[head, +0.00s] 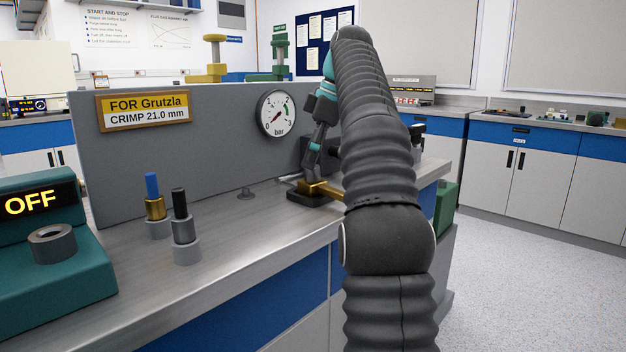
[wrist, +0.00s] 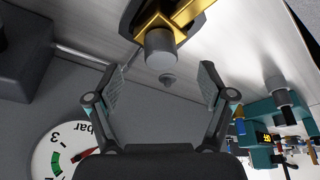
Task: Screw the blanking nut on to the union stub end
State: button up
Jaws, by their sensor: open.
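A brass union fitting (head: 318,187) sits on a dark block on the bench, in front of the grey panel. In the wrist view the brass fitting (wrist: 181,14) is at the top, and a grey cylindrical end (wrist: 161,48) faces my gripper. I cannot tell whether this grey end is the bare stub or a nut on it. My gripper (wrist: 161,72) is open, its fingers apart on either side below the grey end, with nothing held between them. In the head view my arm partly hides my gripper and the fitting.
A pressure gauge (head: 278,114) is on the grey panel (head: 225,160). A blue-topped brass piece (head: 154,207) and a black-topped piece (head: 181,216) stand in grey holders on the bench. A teal machine (head: 50,285) reading OFF is at left. The front bench strip is clear.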

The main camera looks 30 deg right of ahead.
aim_at(312, 173)
jog(key=shift+s, duration=0.15)
jog(key=shift+f+b, duration=1.35)
jog(key=shift+f, duration=0.45)
